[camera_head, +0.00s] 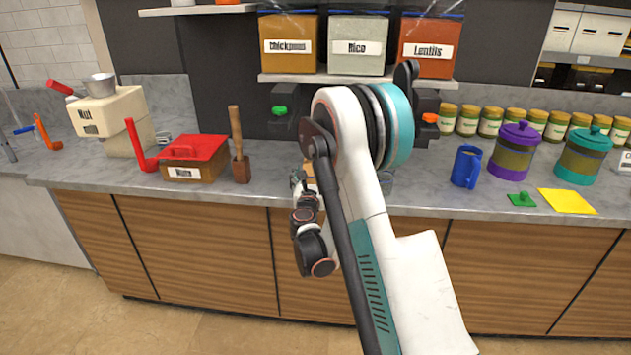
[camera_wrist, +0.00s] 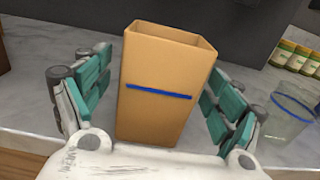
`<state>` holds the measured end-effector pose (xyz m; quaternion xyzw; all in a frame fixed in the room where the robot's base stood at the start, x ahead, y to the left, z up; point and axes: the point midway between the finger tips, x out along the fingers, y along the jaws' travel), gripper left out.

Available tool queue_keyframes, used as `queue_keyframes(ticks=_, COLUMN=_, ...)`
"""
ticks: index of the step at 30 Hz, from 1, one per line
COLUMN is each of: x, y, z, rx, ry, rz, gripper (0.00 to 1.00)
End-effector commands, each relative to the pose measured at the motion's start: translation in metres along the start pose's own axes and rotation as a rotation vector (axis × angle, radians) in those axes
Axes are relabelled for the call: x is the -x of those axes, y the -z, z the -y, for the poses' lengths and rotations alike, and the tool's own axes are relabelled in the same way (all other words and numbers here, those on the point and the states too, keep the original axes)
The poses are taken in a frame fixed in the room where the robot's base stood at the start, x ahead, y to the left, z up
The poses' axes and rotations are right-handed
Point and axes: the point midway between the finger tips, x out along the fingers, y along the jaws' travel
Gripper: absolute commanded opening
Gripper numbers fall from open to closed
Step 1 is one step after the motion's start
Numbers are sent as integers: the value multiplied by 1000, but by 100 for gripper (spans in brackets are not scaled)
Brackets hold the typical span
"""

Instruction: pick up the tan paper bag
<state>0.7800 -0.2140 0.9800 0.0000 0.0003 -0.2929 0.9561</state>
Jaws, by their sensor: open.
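The tan paper bag (camera_wrist: 160,105) stands upright on the grey counter in the wrist view, its top open and a blue line across its front. My gripper (camera_wrist: 155,95) is open, with one teal-padded finger on each side of the bag. Small gaps seem to show beside the bag, and I cannot tell whether either finger touches it. In the head view my arm hides almost all of the bag; only a small tan patch (camera_head: 311,185) shows beside my wrist.
A clear glass (camera_wrist: 289,110) stands right of the bag. A wooden masher (camera_head: 239,150) and a red-lidded box (camera_head: 193,158) stand to the left on the counter (camera_head: 280,190). A blue mug (camera_head: 466,167) and lidded jars stand to the right. Dispensers (camera_head: 360,45) hang above.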

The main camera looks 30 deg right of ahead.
Motion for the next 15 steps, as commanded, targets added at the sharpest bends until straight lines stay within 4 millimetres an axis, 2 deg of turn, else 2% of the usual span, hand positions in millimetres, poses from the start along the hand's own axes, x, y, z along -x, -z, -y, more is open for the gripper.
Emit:
queue_keyframes(ticks=4, x=-15, y=1, z=0, rx=0, ry=0, rz=0, gripper=86)
queue_keyframes(ticks=12, x=-18, y=-1, z=0, rx=0, ry=-1, rz=0, gripper=86)
queue_keyframes(ticks=14, x=-18, y=-1, z=0, rx=0, ry=-1, rz=0, gripper=74)
queue_keyframes(ticks=15, x=-18, y=-1, z=0, rx=0, ry=-1, rz=0, gripper=65)
